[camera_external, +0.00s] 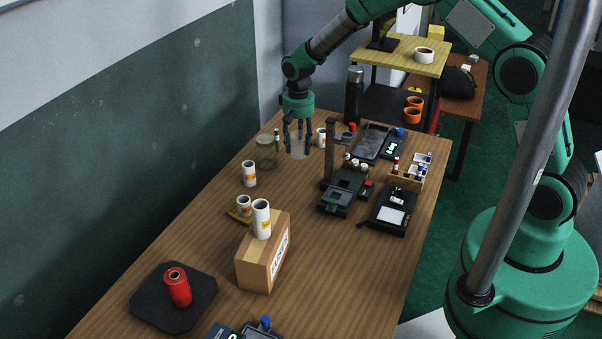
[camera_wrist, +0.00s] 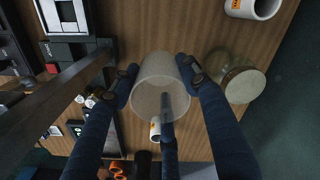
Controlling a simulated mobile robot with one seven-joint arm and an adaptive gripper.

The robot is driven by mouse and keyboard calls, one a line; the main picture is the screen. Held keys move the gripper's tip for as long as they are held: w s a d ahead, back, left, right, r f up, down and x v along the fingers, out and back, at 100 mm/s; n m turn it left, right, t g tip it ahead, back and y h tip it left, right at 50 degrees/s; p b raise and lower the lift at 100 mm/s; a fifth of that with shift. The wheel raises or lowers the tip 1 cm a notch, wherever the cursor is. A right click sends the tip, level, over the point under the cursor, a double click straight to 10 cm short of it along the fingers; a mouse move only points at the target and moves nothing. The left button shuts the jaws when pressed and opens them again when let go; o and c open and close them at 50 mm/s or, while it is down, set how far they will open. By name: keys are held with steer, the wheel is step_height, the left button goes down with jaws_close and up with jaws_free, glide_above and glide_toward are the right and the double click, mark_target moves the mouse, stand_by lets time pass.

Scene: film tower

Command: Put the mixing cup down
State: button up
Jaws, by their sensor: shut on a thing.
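The mixing cup (camera_wrist: 160,82) is a translucent, frosted cup. My gripper (camera_wrist: 163,84) is shut on it, with dark fingers against its sides in the wrist view. In the external view the cup (camera_external: 299,147) hangs below my gripper (camera_external: 299,135) over the far part of the wooden table (camera_external: 330,255). The wrist view shows the wooden tabletop past the cup. I cannot tell whether the cup's base touches the table.
A glass jar (camera_external: 265,151) stands left of the cup and a white canister (camera_external: 321,137) behind it to the right. A dark post (camera_external: 330,150) rises close on the right from a device. A cardboard box (camera_external: 262,262) stands nearer. Bare wood lies in front of the cup.

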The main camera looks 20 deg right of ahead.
steer(key=shift+f+b, duration=0.5)
steer(key=shift+f, duration=2.5)
steer(key=shift+f+b, duration=0.3)
steer(key=shift+f, duration=1.6)
steer(key=shift+f, duration=0.15)
steer(key=o, duration=0.9)
step_height(320, 180, up, 12)
steer(key=shift+r+p, duration=0.2)
steer(key=shift+p, duration=0.8)
